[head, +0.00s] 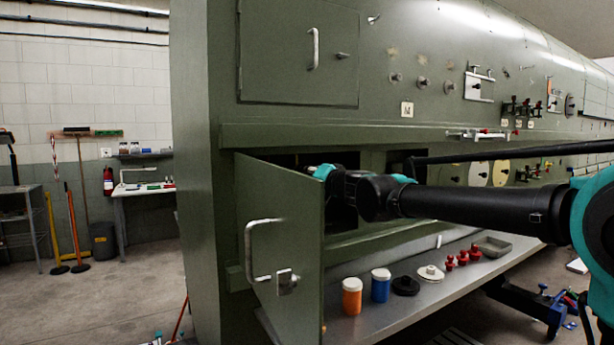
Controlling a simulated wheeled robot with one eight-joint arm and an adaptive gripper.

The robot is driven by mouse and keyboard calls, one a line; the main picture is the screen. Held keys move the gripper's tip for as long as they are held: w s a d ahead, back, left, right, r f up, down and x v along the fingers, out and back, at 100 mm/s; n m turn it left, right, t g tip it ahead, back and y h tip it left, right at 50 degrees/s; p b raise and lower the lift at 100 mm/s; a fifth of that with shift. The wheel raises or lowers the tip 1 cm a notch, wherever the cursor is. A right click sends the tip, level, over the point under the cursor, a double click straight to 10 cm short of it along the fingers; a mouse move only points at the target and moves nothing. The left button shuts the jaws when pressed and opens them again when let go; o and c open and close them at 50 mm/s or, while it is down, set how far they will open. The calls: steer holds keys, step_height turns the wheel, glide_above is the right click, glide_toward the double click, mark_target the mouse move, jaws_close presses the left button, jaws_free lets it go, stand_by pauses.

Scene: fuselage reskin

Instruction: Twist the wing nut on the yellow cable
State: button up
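My gripper (322,172) is at the opening in the green fuselage panel, just behind the top edge of the open hinged door (285,222). My black and teal arm reaches to it from the right. The fingertips are small and partly hidden, so I cannot tell whether they are open or shut, or whether they touch anything. I cannot make out the yellow cable or its wing nut. The inside of the opening is dark and mostly hidden by the door and my arm.
The door, with its large handle (250,250), stands open close to my arm. A grey shelf (395,318) below holds an orange jar (352,298), a blue jar (380,287), red knobs (462,257) and a grey tray (492,247). Open floor (110,297) lies left.

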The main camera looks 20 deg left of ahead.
jaws_close()
stand_by(0.5)
steer(key=m, duration=2.6)
steer(key=shift+f+m, duration=0.15)
steer(key=shift+m, duration=0.25)
jaws_free()
steer(key=shift+s, duration=0.1)
stand_by(0.4)
